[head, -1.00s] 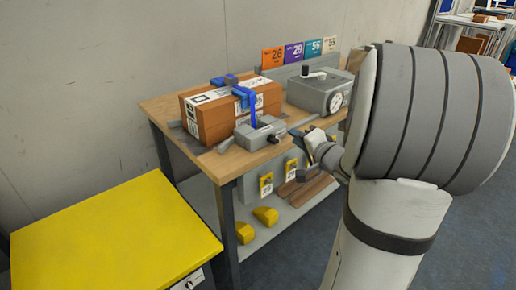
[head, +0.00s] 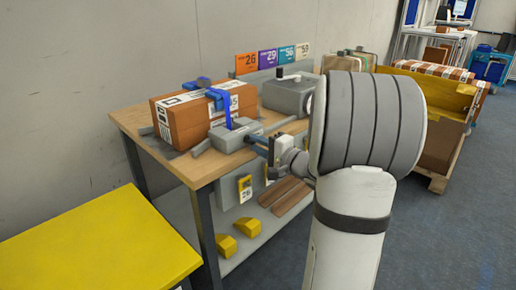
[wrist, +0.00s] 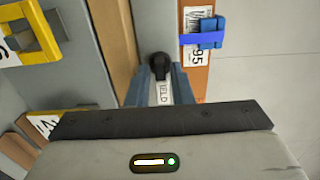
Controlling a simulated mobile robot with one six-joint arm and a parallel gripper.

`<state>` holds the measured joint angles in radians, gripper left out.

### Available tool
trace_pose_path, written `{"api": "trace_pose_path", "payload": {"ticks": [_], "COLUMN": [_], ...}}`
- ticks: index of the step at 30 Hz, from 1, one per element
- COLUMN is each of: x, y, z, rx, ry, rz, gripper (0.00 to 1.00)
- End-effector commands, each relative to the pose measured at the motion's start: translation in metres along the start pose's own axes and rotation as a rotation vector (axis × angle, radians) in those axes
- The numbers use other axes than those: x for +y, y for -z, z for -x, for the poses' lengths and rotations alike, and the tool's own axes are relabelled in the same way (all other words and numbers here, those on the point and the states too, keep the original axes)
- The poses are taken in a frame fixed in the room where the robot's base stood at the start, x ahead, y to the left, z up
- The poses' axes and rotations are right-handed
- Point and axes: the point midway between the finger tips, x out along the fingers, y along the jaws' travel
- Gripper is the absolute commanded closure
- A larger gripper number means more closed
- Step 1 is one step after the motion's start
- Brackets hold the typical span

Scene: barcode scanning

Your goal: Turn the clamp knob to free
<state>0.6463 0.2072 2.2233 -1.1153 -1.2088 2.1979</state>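The grey clamp block (head: 235,134) sits at the front edge of the workbench, with a blue clamp arm (head: 227,104) over a brown carton (head: 185,120). My gripper (head: 256,140) is at the clamp's right end, pointing at it from the right. In the wrist view, the black clamp knob (wrist: 160,64) lies between the tips of my gripper's two blue fingers (wrist: 160,75). The fingers are spread, one on each side of the knob; firm contact cannot be seen. In the head view the knob is hidden.
Several numbered cards (head: 268,60) stand at the back. A yellow-topped cabinet (head: 95,238) is at front left. A yellow-edged crate (head: 440,100) is at the right. Floor at right is clear.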

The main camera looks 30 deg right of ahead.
Motion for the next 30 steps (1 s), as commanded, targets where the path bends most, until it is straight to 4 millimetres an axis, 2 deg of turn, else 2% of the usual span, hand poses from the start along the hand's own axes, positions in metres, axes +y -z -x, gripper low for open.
{"api": "trace_pose_path", "payload": {"ticks": [7, 15, 30], "x": [-0.0003, -0.0002, -0.001], "y": [0.0003, 0.0006, 0.0017], "z": [-0.001, -0.0006, 0.0006], "rx": [0.001, 0.001, 0.004], "ry": [0.0, 0.0, -0.002], "rz": [0.0, 0.001, 0.067], "gripper": [0.8, 1.0, 1.0]}}
